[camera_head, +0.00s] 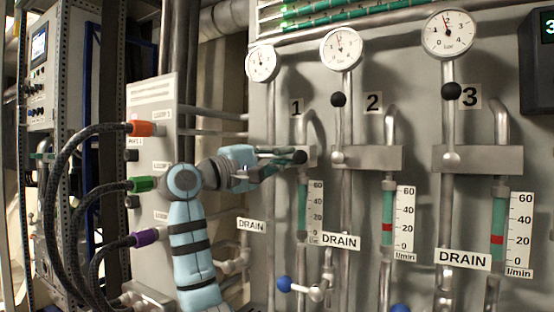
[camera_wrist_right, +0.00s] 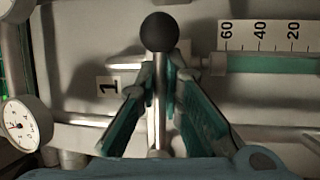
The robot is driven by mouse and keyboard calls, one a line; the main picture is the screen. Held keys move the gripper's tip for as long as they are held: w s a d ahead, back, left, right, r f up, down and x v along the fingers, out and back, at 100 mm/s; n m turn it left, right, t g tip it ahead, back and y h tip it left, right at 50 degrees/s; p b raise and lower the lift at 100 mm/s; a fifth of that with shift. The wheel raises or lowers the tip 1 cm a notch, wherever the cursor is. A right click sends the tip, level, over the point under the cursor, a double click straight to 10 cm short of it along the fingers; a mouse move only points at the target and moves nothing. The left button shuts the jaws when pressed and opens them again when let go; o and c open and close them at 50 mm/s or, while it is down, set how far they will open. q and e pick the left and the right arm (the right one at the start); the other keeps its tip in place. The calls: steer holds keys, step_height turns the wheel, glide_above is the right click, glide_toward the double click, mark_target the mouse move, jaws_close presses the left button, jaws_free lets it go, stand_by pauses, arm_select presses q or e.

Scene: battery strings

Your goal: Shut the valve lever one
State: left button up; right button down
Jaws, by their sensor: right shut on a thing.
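Valve lever one has a black ball knob (camera_head: 300,157) and a metal rod, and lies level, pointing right, crosswise to its upright pipe. My right gripper (camera_head: 280,154) reaches in from the left and is shut on the lever just behind the knob. In the right wrist view, the knob (camera_wrist_right: 160,32) stands beyond the fingertips, and the rod runs between the two teal fingers (camera_wrist_right: 162,88). The lever's pivot is hidden behind the gripper in the head view. The number 1 plate (camera_head: 296,107) is above the lever. My left gripper is not in view.
Lever two (camera_head: 338,99) and lever three (camera_head: 449,90) stand upright along their pipes to the right. Pressure gauges (camera_head: 341,48) sit above, flow tubes and scales (camera_head: 404,218) below. A blue-knobbed drain lever (camera_head: 284,284) is lower down. Black hoses (camera_head: 62,170) loop at left.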

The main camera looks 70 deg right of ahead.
steer(key=shift+f, duration=0.15)
steer(key=c, duration=1.7)
jaws_free()
steer(key=shift+s+a, duration=0.1)
steer(key=shift+s, duration=0.05)
steer(key=v, duration=1.2)
